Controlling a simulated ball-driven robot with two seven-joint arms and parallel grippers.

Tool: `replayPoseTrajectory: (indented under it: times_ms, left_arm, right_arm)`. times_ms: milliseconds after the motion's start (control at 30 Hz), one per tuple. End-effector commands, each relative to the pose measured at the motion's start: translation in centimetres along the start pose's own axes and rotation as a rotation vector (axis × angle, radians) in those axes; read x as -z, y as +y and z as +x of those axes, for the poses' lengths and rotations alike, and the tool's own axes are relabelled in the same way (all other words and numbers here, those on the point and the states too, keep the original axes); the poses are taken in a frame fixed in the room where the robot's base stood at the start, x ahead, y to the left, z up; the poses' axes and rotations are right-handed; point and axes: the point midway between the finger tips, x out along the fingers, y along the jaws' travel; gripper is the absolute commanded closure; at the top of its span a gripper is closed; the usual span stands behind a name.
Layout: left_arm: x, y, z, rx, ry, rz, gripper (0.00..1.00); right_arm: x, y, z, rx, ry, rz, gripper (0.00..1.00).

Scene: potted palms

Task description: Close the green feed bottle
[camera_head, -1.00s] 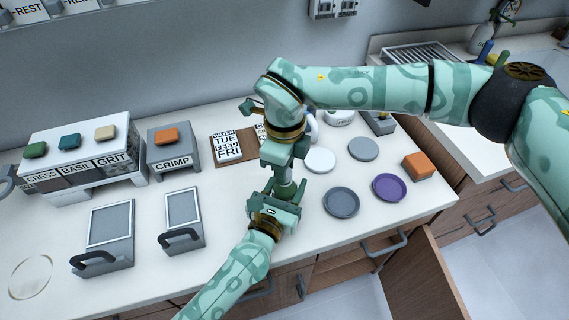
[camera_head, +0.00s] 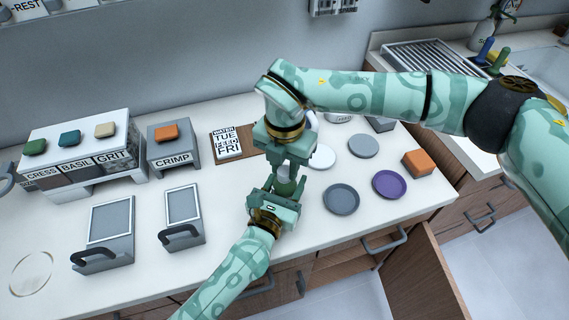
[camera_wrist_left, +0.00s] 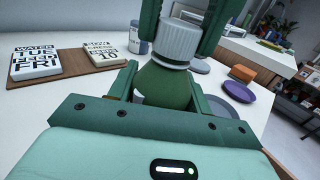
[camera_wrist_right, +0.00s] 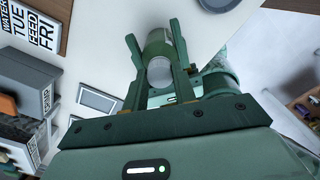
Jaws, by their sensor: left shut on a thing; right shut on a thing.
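The green bottle (camera_wrist_left: 165,86) stands upright between my left gripper's fingers in the left wrist view. My left gripper (camera_head: 286,188) is shut on its body. A ribbed white cap (camera_wrist_left: 180,42) sits at the top of the bottle, between the fingers of my right gripper (camera_head: 288,165), which is shut on it from above. In the right wrist view the cap (camera_wrist_right: 160,72) shows between the right fingers. In the head view the grippers hide most of the bottle. I cannot tell how tightly the cap is seated.
An orange block (camera_head: 417,163), a purple dish (camera_head: 389,184) and grey dishes (camera_head: 341,199) stand to the right. A crimp box (camera_head: 172,147) and two handled grey units (camera_head: 183,220) stand left. A card board (camera_head: 228,142) lies behind.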

Motion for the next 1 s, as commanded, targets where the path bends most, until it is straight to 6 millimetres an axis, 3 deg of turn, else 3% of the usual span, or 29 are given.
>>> replayPoseTrajectory:
  times_ms: [300, 467, 633, 667, 700, 1000]
  left_arm:
    - [0.04, -0.09, -0.03, 0.002, 0.001, 0.001, 1.00]
    - [0.04, -0.11, -0.03, 0.002, 0.001, 0.001, 1.00]
    - [0.04, -0.11, -0.04, 0.002, 0.001, 0.001, 1.00]
    - [0.04, -0.11, -0.04, 0.002, 0.001, 0.001, 1.00]
    - [0.05, -0.11, -0.04, 0.002, 0.001, 0.001, 1.00]
    - [0.05, -0.07, -0.03, 0.002, 0.001, 0.001, 1.00]
  right_arm:
    - [0.00, -0.02, 0.04, -0.003, 0.003, 1.054, 0.94]
    - [-0.04, -0.03, 0.04, -0.004, 0.002, 1.443, 0.94]
    - [-0.11, -0.04, 0.01, -0.006, -0.001, 1.460, 0.94]
    - [-0.12, -0.03, 0.00, -0.006, -0.001, 1.460, 0.65]
    - [-0.12, -0.03, 0.00, -0.006, -0.001, 1.459, 0.54]
    - [-0.05, -0.05, -0.02, -0.004, 0.000, 1.456, 0.51]
